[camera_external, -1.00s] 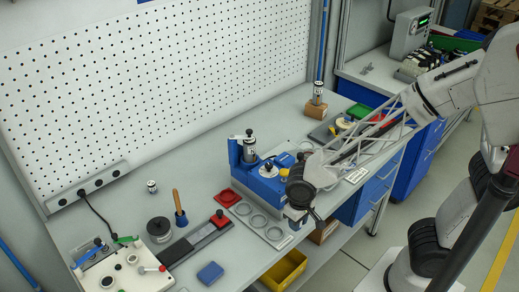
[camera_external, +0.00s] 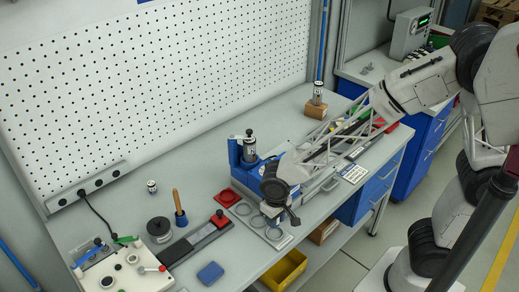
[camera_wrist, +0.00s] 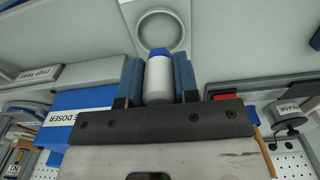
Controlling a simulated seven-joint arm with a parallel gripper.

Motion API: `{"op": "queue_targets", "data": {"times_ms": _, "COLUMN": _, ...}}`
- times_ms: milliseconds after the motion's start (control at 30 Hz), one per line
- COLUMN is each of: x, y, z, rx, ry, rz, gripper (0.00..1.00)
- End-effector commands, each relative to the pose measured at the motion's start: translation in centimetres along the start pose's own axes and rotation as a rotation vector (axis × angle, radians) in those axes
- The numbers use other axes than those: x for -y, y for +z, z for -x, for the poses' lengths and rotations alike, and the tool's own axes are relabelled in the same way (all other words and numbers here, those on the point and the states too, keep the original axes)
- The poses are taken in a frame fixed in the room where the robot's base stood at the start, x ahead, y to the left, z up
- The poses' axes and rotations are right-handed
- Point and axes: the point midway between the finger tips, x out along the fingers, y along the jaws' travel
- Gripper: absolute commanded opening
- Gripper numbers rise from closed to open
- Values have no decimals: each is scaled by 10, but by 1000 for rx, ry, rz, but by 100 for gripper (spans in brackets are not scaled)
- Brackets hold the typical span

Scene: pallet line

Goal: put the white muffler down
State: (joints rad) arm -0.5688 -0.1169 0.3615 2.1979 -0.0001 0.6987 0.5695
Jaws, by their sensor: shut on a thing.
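The white muffler (camera_wrist: 159,80), a white cylinder with a blue end, is held between the two blue fingers of my gripper (camera_wrist: 159,75) in the wrist view. A grey ring (camera_wrist: 162,32) lies just past its blue end; whether they touch cannot be told. In the external view my gripper (camera_external: 280,214) is over the right part of the grey plate with round rings (camera_external: 243,209), near the bench's front edge. The muffler is hidden there behind my wrist.
A blue doser (camera_external: 240,170) stands directly behind my gripper; its label shows in the wrist view (camera_wrist: 85,115). A red piece (camera_external: 227,197), a dark rail (camera_external: 200,237) and a grease pot (camera_external: 159,229) lie to the left. A yellow bin (camera_external: 284,270) sits below the bench edge.

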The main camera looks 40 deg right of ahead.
Motion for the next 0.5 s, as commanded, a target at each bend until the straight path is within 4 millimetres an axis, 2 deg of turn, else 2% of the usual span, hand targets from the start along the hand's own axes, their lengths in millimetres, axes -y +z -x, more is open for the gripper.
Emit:
{"op": "queue_targets", "data": {"times_ms": 167, "x": 0, "y": 0, "z": -7, "rx": 1, "ry": 0, "rz": 0, "gripper": 5}}
{"op": "queue_targets", "data": {"times_ms": 400, "x": 0, "y": 0, "z": -31, "rx": 2, "ry": 1, "rz": 0, "gripper": 5}}
{"op": "queue_targets", "data": {"times_ms": 500, "x": 0, "y": 0, "z": -35, "rx": 0, "ry": 0, "rz": 0, "gripper": 5}}
